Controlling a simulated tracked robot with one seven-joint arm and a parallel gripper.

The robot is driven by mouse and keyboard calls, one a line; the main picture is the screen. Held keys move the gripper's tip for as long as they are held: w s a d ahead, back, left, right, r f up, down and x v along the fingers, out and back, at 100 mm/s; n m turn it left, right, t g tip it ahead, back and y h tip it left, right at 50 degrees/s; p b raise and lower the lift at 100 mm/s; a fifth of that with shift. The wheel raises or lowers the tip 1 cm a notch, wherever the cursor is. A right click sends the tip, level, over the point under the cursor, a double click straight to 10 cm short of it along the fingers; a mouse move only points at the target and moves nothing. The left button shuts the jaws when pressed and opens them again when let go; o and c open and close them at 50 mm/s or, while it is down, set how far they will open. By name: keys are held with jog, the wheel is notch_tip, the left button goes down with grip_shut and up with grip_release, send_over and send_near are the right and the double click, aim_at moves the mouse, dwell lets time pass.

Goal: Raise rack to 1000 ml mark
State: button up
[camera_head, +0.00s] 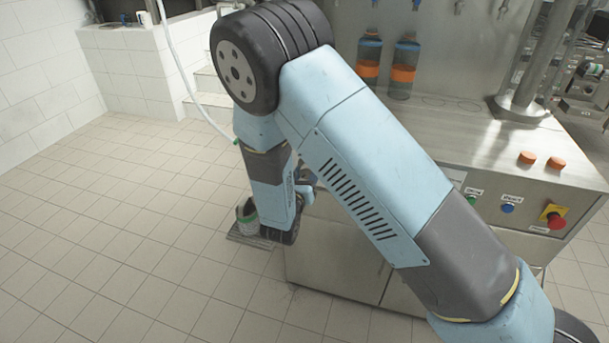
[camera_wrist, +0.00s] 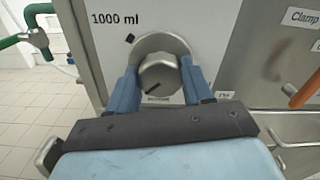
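In the wrist view a round metal knob (camera_wrist: 160,78) sits on a pale panel (camera_wrist: 105,45). A "1000 ml" label (camera_wrist: 115,19) and a small black mark (camera_wrist: 129,38) lie up and left of it. A dark line on the knob's face points down and left. My gripper (camera_wrist: 158,75) has one blue finger on each side of the knob, very close to it; I cannot tell whether they press on it. In the head view my arm reaches down to the machine's left side and hides the knob and my fingers. I cannot identify the rack for certain.
Two bottles with orange bands (camera_head: 402,68) stand on the metal worktop (camera_head: 470,135). Green, blue and red buttons (camera_head: 553,216) are on its front. A green pipe fitting (camera_wrist: 38,38) is left of the panel and a metal handle (camera_wrist: 290,132) right. Tiled floor (camera_head: 110,230) is open at left.

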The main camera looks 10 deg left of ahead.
jog(key=c, duration=0.4)
jog(key=shift+a, duration=0.15)
jog(key=shift+c, duration=0.7)
jog(key=shift+m, duration=1.3)
jog(key=m, duration=0.5)
jog(key=shift+d, duration=0.25)
jog(key=m, duration=0.4)
jog(key=shift+d+m, duration=0.1)
jog(key=shift+m, duration=0.3)
jog(key=shift+f+m, duration=0.15)
jog(key=shift+m, duration=1.55)
jog(key=shift+d, duration=0.1)
